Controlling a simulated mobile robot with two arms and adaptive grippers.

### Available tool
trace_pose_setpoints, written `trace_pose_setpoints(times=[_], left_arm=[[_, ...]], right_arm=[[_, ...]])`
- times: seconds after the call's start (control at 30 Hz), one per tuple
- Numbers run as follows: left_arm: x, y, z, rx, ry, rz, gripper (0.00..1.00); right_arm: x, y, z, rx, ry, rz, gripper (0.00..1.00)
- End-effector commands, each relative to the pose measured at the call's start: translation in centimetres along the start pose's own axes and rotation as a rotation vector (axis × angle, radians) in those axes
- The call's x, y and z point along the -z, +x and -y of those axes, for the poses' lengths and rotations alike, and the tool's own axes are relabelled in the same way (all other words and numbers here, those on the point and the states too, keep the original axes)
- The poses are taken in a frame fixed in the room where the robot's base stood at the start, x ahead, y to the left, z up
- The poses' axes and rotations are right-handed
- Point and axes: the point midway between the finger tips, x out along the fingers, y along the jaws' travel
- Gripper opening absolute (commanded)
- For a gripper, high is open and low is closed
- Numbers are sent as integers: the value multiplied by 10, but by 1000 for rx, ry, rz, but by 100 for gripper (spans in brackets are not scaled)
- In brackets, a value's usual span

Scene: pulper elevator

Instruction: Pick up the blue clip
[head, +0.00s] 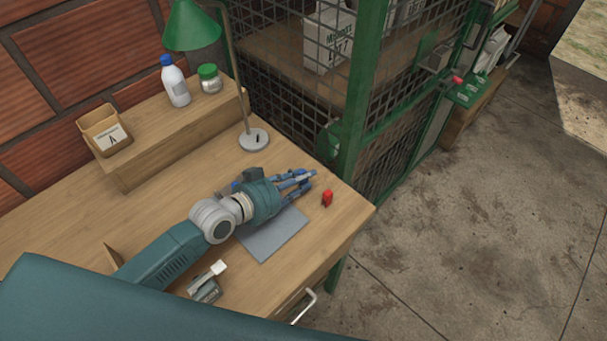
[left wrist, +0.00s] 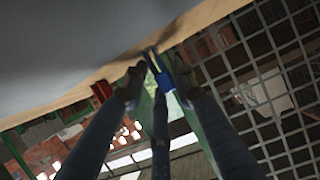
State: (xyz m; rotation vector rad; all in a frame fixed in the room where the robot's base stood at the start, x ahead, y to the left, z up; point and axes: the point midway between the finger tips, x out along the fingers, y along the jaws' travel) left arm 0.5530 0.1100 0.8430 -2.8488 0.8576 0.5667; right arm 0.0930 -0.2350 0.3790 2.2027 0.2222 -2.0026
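My left gripper (head: 308,182) reaches over the right part of the wooden table, with its fingers spread apart. The blue clip (left wrist: 166,84) shows in the left wrist view between the fingertips, close to the right-hand finger. I cannot tell whether a finger touches it. In the head view the clip cannot be told apart from the bluish fingers. The gripper also shows in the left wrist view (left wrist: 156,80), its fingers on either side of the clip. My right gripper is not in view.
A red clip (head: 327,198) stands just right of the gripper. A grey mat (head: 270,238) lies under the wrist, and a stapler-like device (head: 205,286) sits at the front. A green lamp (head: 192,26) and the mesh cage (head: 290,80) stand behind. The table's right edge is close.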

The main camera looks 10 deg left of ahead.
Motion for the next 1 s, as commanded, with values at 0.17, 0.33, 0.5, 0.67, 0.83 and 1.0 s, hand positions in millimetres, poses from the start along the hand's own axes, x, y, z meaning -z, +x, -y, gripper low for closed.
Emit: trace_pose_setpoints(times=[0.17, 0.33, 0.5, 0.67, 0.83, 1.0], left_arm=[[-1, 4, 0, -1, 0, 1, 28], [-1, 4, 0, -1, 0, 1, 14], [-1, 4, 0, -1, 0, 1, 10], [-1, 4, 0, 0, 0, 1, 10], [2, 3, 0, 0, 1, 0, 10], [17, -3, -1, -2, 0, -3, 10]], right_arm=[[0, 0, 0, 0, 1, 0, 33], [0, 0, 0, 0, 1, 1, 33], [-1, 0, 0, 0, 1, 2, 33], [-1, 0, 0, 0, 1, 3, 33], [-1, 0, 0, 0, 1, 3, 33], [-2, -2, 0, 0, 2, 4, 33]])
